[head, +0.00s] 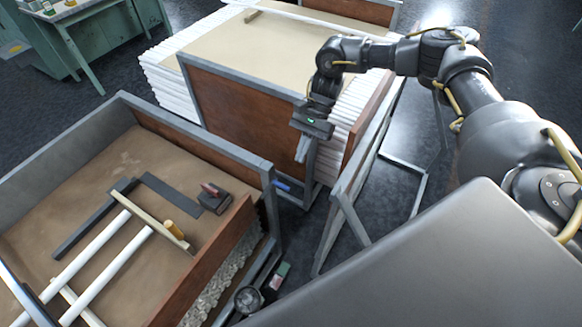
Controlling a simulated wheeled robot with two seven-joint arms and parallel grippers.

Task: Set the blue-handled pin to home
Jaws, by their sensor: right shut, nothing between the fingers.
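A small blue handle (283,186), which looks like the pin's, shows low between the front bin and the cart behind it. It lies beside the grey corner post of the front bin. The pin's shaft and its hole cannot be made out. My right gripper (301,158) points down just above and slightly right of the blue handle in the picture. Its fingers are shut and empty, and they look apart from the handle. My left gripper is not in view.
The front bin (195,131) holds white tubes (105,276), a wooden bar and a small dark block (213,198). The cart behind (245,94) carries stacked white tubes (168,85). A grey metal frame (345,200) stands right of my gripper. Dark floor is open at upper right.

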